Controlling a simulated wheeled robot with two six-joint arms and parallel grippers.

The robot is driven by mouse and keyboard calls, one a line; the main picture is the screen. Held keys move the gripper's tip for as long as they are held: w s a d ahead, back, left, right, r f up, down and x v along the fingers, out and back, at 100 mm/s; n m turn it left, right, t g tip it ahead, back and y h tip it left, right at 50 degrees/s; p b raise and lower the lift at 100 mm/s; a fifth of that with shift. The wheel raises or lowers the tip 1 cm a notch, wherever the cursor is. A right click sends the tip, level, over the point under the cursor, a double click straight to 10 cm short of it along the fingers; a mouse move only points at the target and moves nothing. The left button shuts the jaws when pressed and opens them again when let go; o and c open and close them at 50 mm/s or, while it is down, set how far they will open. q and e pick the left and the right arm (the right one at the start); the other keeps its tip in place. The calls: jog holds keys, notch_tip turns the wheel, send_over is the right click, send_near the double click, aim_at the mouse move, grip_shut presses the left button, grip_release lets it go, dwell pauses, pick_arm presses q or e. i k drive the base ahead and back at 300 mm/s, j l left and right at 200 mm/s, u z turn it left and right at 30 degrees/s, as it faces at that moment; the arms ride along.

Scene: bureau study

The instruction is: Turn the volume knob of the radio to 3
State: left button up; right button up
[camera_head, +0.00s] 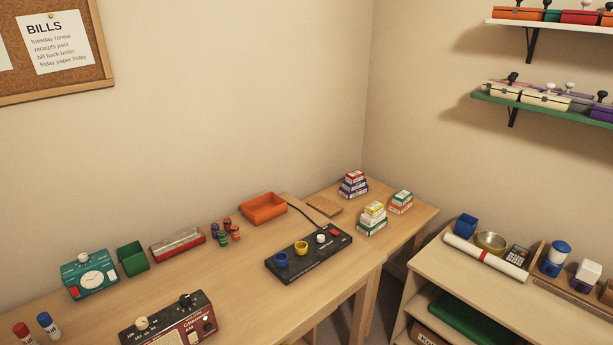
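The radio (166,326) is a dark red and black box near the front edge of the desk, at the lower left of the head view. A cream knob (142,323) and a black knob (186,300) stand on its top. A dark round part (208,326) sits on its front at the right. The volume knob's label and scale are too small to read, so I cannot tell which knob is the volume or its setting. Neither of my grippers is in view.
Two markers (47,324) stand left of the radio.

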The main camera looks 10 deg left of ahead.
aim_at(185, 300)
jog(key=u, duration=1.25)
